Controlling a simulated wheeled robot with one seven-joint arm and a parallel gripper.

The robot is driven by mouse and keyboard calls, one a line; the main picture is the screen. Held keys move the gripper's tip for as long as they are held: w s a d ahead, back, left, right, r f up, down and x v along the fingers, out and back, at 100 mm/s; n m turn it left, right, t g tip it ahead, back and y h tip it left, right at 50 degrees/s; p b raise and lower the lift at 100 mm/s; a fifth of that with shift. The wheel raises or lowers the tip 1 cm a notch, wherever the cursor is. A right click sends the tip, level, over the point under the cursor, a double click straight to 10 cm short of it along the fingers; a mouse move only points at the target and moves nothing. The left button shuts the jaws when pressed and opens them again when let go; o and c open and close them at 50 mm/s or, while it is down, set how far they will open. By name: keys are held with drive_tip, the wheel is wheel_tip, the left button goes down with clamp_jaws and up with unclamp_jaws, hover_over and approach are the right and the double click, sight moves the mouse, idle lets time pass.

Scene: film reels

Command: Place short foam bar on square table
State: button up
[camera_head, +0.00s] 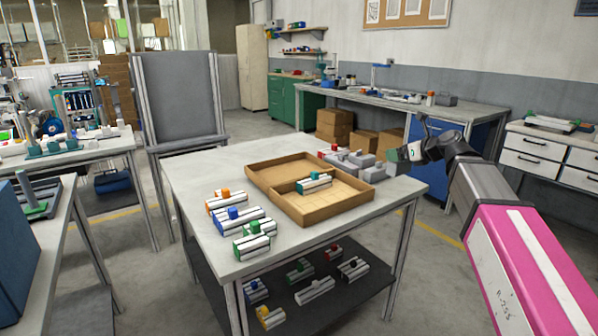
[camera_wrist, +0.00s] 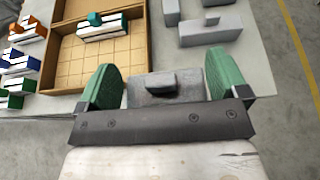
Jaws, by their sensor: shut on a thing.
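My gripper (camera_head: 408,153) is above the right edge of the pale-topped table (camera_head: 190,170), which looks roughly square.
A shallow brown divided tray (camera_head: 330,215) holds a white bar with a green knob (camera_head: 314,183). White bars with orange, blue and green knobs (camera_head: 240,220) stand at the table's left front. More bars lie on the dark lower shelf (camera_head: 300,315). The table's back left is clear.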

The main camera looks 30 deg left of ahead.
drive_tip(key=shift+w+a+f, duration=0.4)
drive_tip(key=shift+w+f, duration=1.4)
drive_tip(key=shift+w, duration=0.15)
drive_tip(key=shift+w+a+f, duration=0.35)
drive_tip(key=shift+w+f, duration=1.5)
drive_tip(key=shift+w, duration=0.05)
drive_tip(key=shift+w+a+f, duration=0.4)
drive_tip(key=shift+w+f, duration=1.4)
drive_tip(key=shift+w, duration=0.15)
drive_tip(key=shift+f, duration=0.1)
drive_tip(key=o, duration=0.5)
drive_tip(key=shift+o, duration=0.3)
